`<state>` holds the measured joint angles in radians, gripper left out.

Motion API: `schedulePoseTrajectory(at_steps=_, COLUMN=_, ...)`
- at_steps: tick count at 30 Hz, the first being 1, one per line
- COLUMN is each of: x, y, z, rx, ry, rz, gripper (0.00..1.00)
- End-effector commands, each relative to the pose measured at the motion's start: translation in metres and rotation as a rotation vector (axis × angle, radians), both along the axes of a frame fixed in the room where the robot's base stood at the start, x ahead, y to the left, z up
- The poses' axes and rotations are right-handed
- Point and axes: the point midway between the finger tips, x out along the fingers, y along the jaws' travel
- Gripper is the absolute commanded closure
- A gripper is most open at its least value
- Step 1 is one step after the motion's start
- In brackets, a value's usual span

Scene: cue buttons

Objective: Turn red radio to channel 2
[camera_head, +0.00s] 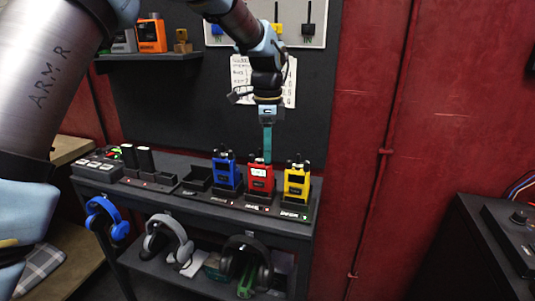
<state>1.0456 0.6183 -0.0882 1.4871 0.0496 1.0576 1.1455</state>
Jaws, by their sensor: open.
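The red radio (260,181) stands upright in a dark charging base on the table, between a blue radio (226,172) and a yellow radio (297,182). A small pale display shows on its upper front, but the channel is too small to read. My gripper (267,158) reaches down from above, with its teal finger at the top of the red radio. It overlaps the radio's top in this view; I cannot tell whether it touches. The gripper is open, seen edge-on, and the radio's top knobs are partly hidden behind it.
The dark table (200,200) also holds an empty charger slot and black battery packs (145,160) at left. Blue (108,218), grey (167,238) and black headphones (246,262) hang along its front. A shelf (150,60) and key board are on the wall behind.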

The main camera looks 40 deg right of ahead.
Motion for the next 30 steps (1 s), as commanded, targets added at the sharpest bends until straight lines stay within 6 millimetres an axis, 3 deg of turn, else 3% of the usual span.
schedulePoseTrajectory(at_steps=9, x=0.002, y=-0.001, z=0.061, rx=-0.006, ry=-0.002, rz=0.001, gripper=0.5)
schedulePoseTrajectory(at_steps=15, x=0.002, y=-0.001, z=0.087, rx=-0.003, ry=-0.002, rz=0.001, gripper=0.5)
schedulePoseTrajectory(at_steps=30, x=0.002, y=-0.001, z=0.095, rx=-0.001, ry=-0.001, rz=0.001, gripper=0.5)
